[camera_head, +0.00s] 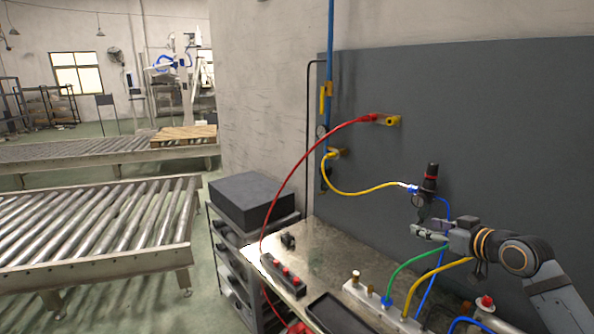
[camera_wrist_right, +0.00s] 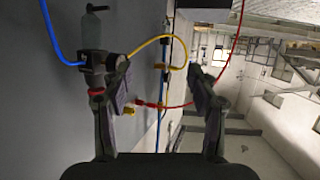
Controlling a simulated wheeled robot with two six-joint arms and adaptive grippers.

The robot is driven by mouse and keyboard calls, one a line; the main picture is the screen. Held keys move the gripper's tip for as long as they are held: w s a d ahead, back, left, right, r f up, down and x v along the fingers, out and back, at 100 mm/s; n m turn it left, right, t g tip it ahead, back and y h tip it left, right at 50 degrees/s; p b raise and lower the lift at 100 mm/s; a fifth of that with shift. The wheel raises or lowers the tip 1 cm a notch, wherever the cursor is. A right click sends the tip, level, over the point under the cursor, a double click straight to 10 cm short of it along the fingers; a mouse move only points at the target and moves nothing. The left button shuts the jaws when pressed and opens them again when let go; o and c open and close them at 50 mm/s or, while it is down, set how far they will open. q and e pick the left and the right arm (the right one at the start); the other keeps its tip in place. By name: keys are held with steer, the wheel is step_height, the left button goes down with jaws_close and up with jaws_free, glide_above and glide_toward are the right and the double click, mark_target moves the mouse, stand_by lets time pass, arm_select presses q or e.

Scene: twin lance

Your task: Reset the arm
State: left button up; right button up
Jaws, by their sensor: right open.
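My right arm comes in from the lower right in the head view. Its gripper (camera_head: 430,229) is in front of the grey wall panel (camera_head: 500,120), just below a black regulator with a red ring (camera_head: 430,180). In the right wrist view the two fingers of this gripper (camera_wrist_right: 160,88) stand wide apart with nothing held between them. The regulator (camera_wrist_right: 93,55) shows behind the left finger there; whether they touch cannot be told. My left arm and gripper are not in view.
A yellow hose (camera_head: 360,192) and a red hose (camera_head: 290,185) hang from wall fittings. A workbench (camera_head: 330,250) below holds a manifold (camera_head: 380,305) with green, yellow and blue hoses. A black box (camera_head: 252,200) sits on a shelf cart. Roller conveyors (camera_head: 90,235) stand at left.

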steer(key=s+a+f+g+h, duration=0.1)
steer(key=s+a+f+g, duration=0.2)
steer(key=f, duration=0.4)
steer(key=s+a+f, duration=0.4)
steer(key=s+f, duration=0.1)
steer(key=f, duration=0.2)
steer(key=s+a+f+g+h, duration=0.1)
steer(key=s+a+f+g, duration=0.15)
steer(key=s+f, duration=0.4)
steer(key=s+f+m+g+h, duration=0.2)
steer(key=s+f, duration=0.3)
steer(key=s, duration=0.5)
steer(key=s+f+m+g+h, duration=0.15)
steer(key=s+f, duration=0.25)
steer(key=s, duration=0.6)
step_height(320, 180, down, 27)
steer(key=s+d+g, duration=0.2)
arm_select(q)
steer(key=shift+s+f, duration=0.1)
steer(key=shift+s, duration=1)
arm_select(e)
steer(key=s+d+f+g, duration=0.1)
steer(key=s+f, duration=1.5)
steer(key=s, duration=0.2)
steer(key=shift+s+d, duration=0.15)
steer(key=shift+s, duration=0.1)
